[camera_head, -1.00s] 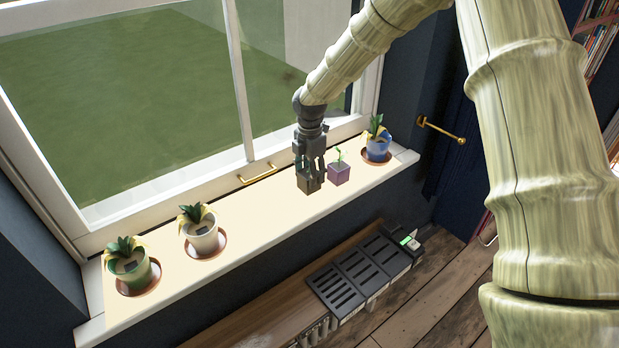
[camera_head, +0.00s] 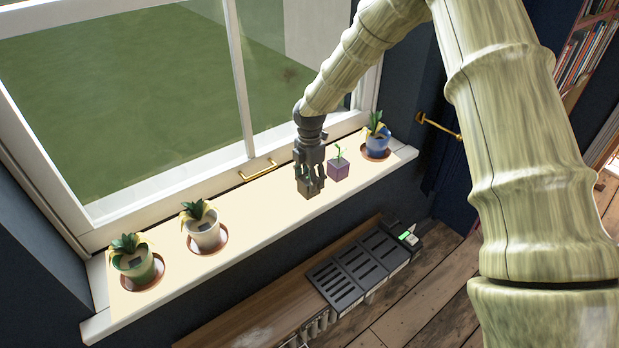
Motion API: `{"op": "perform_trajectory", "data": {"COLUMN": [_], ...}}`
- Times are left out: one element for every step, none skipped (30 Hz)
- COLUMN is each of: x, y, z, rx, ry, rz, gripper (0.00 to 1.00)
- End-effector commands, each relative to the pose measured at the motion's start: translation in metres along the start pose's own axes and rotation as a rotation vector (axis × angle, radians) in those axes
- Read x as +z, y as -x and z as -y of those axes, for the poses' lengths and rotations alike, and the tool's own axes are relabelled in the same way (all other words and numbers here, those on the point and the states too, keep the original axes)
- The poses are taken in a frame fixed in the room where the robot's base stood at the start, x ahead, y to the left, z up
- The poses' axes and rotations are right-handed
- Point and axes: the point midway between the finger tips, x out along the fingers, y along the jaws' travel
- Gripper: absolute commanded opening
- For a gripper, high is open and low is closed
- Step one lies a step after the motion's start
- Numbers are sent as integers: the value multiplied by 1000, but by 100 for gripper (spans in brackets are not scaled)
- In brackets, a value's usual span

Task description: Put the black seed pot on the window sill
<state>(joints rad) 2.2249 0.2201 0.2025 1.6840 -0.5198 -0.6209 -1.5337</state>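My gripper (camera_head: 309,182) points down over the right half of the cream window sill (camera_head: 262,212). Its fingers are around a small, dark, square seed pot (camera_head: 309,190) with bits of green at its top, and appear shut on it. The pot is at or just above the sill's surface; I cannot tell whether it touches. The fingers hide its upper part. A purple seed pot (camera_head: 338,170) with a green sprout stands on the sill just right of my gripper.
A blue-and-white pot (camera_head: 377,143) stands at the sill's right end. A white pot (camera_head: 206,236) and a green pot (camera_head: 139,265) stand on saucers at the left. The sill between the white pot and my gripper is clear. Below is a wooden bench with black slotted trays (camera_head: 362,262).

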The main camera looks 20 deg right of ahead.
Motion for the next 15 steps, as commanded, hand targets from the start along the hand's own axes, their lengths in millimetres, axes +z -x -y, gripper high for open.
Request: {"op": "perform_trajectory", "data": {"x": [0, 0, 0, 0, 0, 0, 0, 0, 0, 0, 0, 0, 0, 0, 0], "y": [0, 0, 0, 0, 0, 0, 0, 0, 0, 1, 1, 2, 4, 4, 6], "z": [0, 0, 0, 0, 0, 0, 0, 0, 0, 0, 0, 0, 0, 0, 0], "rx": [0, 0, 0, 0, 0, 0, 0, 0, 0, 0, 0, 0, 1, 1, 1], "ry": [0, 0, 0, 0, 0, 0, 0, 0, 0, 0, 0, 0, 0, 0, 0], "rz": [0, 0, 0, 0, 0, 0, 0, 0, 0, 0, 0, 0, 0, 0, 0], "gripper": [69, 70, 70, 70, 70, 70, 70, 70, 70, 70, 70, 70, 70, 70, 70]}}
